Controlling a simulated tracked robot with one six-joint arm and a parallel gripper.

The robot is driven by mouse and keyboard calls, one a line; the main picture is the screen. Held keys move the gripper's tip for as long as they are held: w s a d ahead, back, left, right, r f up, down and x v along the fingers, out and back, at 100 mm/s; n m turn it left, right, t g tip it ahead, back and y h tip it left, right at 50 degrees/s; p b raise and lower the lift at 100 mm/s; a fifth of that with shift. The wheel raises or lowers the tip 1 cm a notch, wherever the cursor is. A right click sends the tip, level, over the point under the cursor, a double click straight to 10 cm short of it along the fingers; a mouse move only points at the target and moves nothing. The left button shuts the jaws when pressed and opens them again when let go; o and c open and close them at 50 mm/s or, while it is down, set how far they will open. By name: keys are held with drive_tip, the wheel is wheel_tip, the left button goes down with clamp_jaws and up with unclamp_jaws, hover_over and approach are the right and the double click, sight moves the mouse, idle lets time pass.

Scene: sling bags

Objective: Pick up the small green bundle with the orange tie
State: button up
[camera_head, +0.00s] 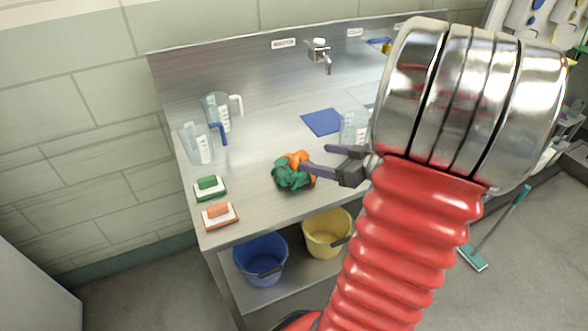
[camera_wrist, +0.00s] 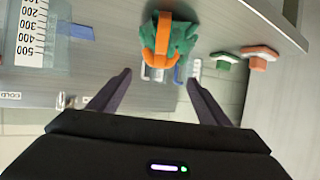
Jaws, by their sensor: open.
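The small green bundle (camera_head: 288,177) with its orange tie (camera_head: 299,160) sits on the steel counter, left of the middle in the head view. In the wrist view the green bundle (camera_wrist: 181,40) is at the top centre, with the orange tie (camera_wrist: 162,42) toward my side. My gripper (camera_head: 316,159) reaches in from the right, close to the bundle. In the wrist view my gripper (camera_wrist: 158,75) has its two fingers spread wide, with nothing between them. The bundle appears beyond the fingertips. I cannot tell whether a fingertip touches it.
A green-topped brush (camera_head: 209,187) and an orange-topped brush (camera_head: 220,214) lie at the counter's left edge. Clear jugs (camera_head: 198,148) stand behind them. A blue cloth (camera_head: 322,122) lies toward the back. Blue (camera_head: 261,260) and yellow (camera_head: 327,233) buckets stand on the shelf below.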

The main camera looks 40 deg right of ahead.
sight(301, 154)
drive_tip(key=shift+x, duration=2.5)
drive_tip(key=shift+w+f, duration=0.1)
drive_tip(key=shift+x, duration=2.5)
drive_tip(key=shift+d, duration=0.15)
drive_tip(key=shift+c, duration=0.4)
drive_tip(key=c, duration=1.5)
